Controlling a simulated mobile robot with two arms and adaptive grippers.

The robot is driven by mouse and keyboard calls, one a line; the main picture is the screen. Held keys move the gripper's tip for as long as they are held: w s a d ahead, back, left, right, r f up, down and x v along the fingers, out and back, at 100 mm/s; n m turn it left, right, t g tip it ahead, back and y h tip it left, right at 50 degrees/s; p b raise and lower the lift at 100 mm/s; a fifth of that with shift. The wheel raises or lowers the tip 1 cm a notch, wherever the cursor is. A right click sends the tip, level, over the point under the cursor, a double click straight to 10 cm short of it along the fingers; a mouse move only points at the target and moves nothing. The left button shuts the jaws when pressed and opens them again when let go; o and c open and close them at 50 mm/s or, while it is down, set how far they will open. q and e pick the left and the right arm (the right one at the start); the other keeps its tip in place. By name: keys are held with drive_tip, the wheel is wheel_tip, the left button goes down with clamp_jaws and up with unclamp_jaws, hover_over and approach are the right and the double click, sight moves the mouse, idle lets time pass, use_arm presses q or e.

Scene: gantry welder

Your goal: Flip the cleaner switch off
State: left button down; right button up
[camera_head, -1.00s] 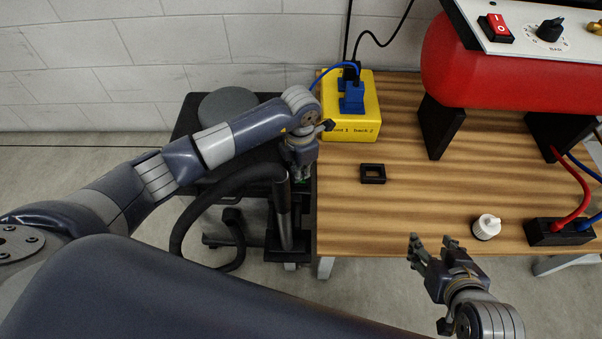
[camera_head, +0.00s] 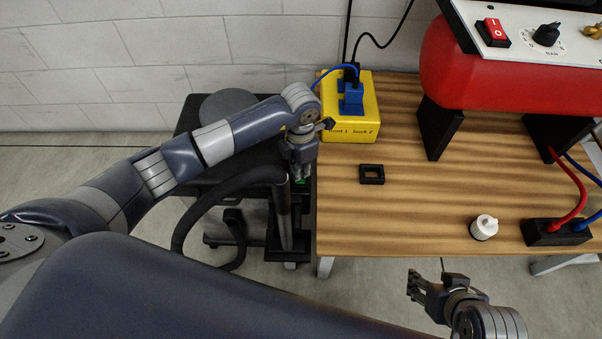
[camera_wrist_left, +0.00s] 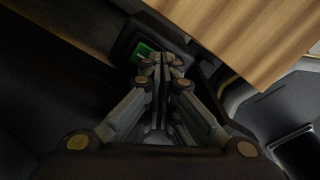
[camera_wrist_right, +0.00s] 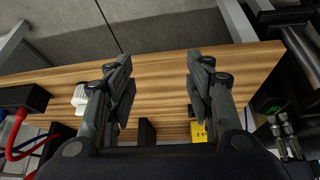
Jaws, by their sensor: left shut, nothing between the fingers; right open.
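The cleaner (camera_head: 185,122) is a dark unit left of the table, with a grey round top and a black hose. Its switch is probably the green rocker (camera_wrist_left: 145,50) in a black housing, seen in the left wrist view just ahead of the fingertips. Only a speck of green shows in the head view. My left gripper (camera_head: 300,172) is shut and empty, pointing down beside the table's left edge. In the left wrist view its fingertips (camera_wrist_left: 163,62) overlap the switch's lower right side; contact cannot be told. My right gripper (camera_wrist_right: 159,68) is open and empty in front of the table.
The wooden table (camera_head: 410,215) carries a yellow box (camera_head: 368,118) with blue plugs, a black square frame (camera_head: 372,174), a white-capped item (camera_head: 484,228) and a black cable block (camera_head: 560,234). A red tank (camera_head: 500,75) with a switch panel stands at the back right.

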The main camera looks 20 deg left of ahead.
use_arm(q)
drive_tip(key=shift+r+p, duration=0.3)
drive_tip(key=shift+r, duration=0.15)
wheel_tip(320, 180, up, 2)
drive_tip(key=shift+r+p, duration=0.15)
drive_tip(key=shift+p, duration=0.8)
drive_tip(key=shift+r+p, duration=0.8)
drive_tip(key=shift+r, duration=0.35)
use_arm(e)
drive_tip(key=s+f, duration=0.1)
drive_tip(key=f+g, duration=0.1)
drive_tip(key=f, duration=0.1)
drive_tip(key=s+d+f+g, duration=0.1)
drive_tip(key=shift+s+f, duration=0.15)
drive_tip(key=shift+s, duration=0.15)
use_arm(q)
drive_tip(key=shift+d+f, duration=0.1)
